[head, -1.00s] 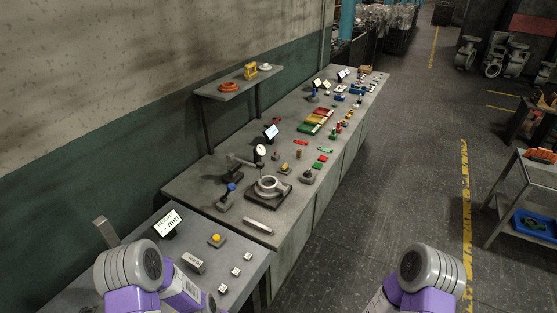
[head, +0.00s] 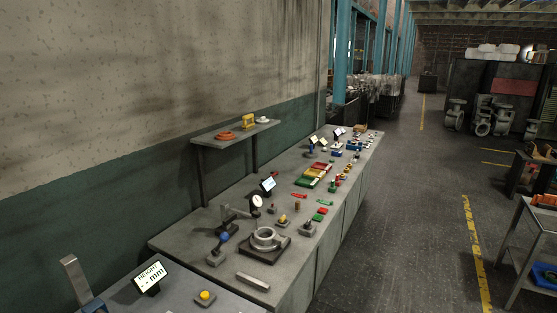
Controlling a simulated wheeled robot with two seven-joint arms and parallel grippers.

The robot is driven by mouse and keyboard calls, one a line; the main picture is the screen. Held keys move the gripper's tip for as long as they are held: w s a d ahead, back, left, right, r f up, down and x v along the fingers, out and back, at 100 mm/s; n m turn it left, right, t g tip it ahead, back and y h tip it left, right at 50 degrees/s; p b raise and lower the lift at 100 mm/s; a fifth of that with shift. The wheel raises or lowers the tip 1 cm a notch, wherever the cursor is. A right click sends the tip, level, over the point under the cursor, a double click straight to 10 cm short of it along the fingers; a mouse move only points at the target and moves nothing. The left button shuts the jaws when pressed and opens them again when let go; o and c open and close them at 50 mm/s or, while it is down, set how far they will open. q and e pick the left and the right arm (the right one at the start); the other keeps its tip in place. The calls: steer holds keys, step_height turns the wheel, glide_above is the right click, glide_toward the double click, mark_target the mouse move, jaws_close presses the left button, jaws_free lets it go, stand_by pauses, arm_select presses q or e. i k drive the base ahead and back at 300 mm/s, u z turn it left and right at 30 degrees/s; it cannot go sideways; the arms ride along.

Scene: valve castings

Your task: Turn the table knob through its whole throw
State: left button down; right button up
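A blue ball knob (head: 223,238) stands on a small grey base on the bench, left of a ring casting. The grey ring casting (head: 264,239) sits on a dark square plate (head: 267,256). A round white dial gauge (head: 256,201) stands just behind the ring on an arm. I cannot tell for sure which part is the table knob, or how far it is turned. Neither of my grippers is in view.
A grey bar (head: 253,282) lies at the bench's front edge. Nearer are a height display (head: 150,277) and a yellow button (head: 205,296). A wall shelf (head: 235,132) overhangs the bench's back. The floor (head: 410,230) right of the bench is clear; a cart (head: 530,250) stands farther right.

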mark_target(308, 226)
steer(key=z, duration=1.25)
steer(key=i, duration=2.65)
steer(key=u, duration=2.75)
